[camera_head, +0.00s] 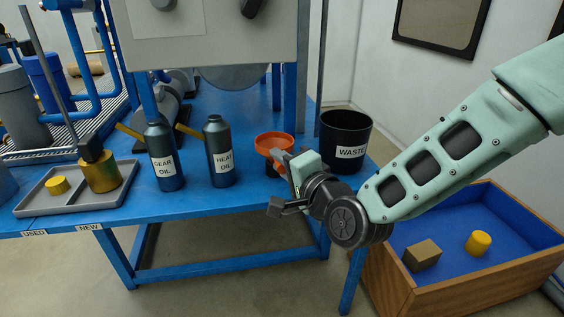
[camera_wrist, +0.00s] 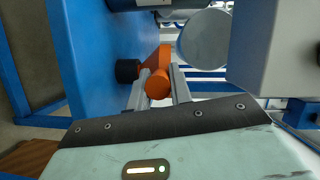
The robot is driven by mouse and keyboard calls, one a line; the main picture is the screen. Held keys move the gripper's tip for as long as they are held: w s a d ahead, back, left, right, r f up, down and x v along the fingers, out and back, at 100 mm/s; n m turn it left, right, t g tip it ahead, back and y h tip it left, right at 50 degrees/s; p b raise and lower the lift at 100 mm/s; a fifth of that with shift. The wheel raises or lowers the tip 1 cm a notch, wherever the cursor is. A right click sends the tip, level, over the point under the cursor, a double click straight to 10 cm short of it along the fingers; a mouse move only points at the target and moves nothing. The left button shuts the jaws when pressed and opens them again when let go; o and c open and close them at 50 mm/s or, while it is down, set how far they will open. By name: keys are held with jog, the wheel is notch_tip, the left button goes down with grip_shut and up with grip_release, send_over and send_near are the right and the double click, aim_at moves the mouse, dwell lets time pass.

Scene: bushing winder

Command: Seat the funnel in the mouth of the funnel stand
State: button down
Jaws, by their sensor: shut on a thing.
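The orange funnel (camera_head: 273,142) is at the blue table's front edge, wide mouth up and roughly upright. My gripper (camera_head: 290,165) is shut on the funnel's short orange grip. In the wrist view, the round end of this grip sits between my two fingers (camera_wrist: 158,88), with the funnel's body (camera_wrist: 151,61) beyond. The dark funnel stand (camera_head: 270,170) is directly below the funnel, partly hidden by my gripper. The stand shows as a black cylinder in the wrist view (camera_wrist: 127,70), close against the funnel's lower end. I cannot tell whether the spout is inside the stand's mouth.
The heat oil bottle (camera_head: 219,155) and gear oil bottle (camera_head: 163,158) stand left of the funnel. The black waste bin (camera_head: 344,143) is close on the right. A grey tray (camera_head: 115,198) is far left. A wooden box (camera_head: 480,276) stands right, below table height.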

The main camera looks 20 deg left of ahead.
jog(key=shift+f+b, duration=0.3)
jog(key=shift+f, duration=0.05)
dwell(0.4)
jog(key=c, duration=1.2)
grip_release()
jog(key=p+v, duration=0.7)
jog(key=v, duration=1)
jog(key=shift+s+d+r+p, duration=0.1)
jog(key=shift+s+p, duration=0.05)
jog(key=shift+p, duration=0.15)
